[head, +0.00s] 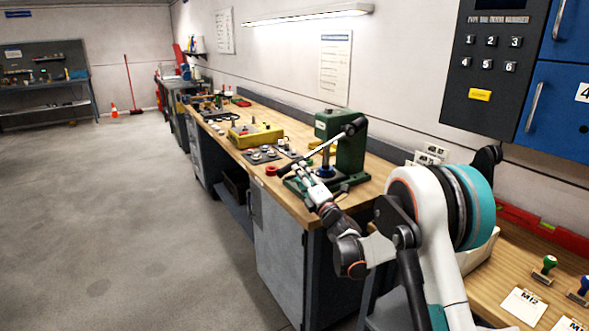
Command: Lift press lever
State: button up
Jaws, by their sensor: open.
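The green press (349,146) stands on the wooden bench. Its metal lever (318,148) slopes from a dark pivot at the upper right down to a red knob (271,170) at the lower left. My gripper (301,167) is open, at the end of my arm, which reaches in from the lower right. In the picture its fingers lie just below the lever, to the right of the red knob. I cannot tell whether they touch the lever. My gripper and wrist hide part of the press base.
A yellow box (255,136) and dark plates with small parts (262,155) sit left of the press. The wooden bench (377,176) runs along the wall. A dark key panel (492,65) and blue cabinets (560,110) hang at the right. The grey floor (120,225) at the left is clear.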

jog(key=shift+b+x, duration=0.7)
jog(key=shift+x, duration=2.4)
jog(key=shift+s, duration=0.1)
grip_shut()
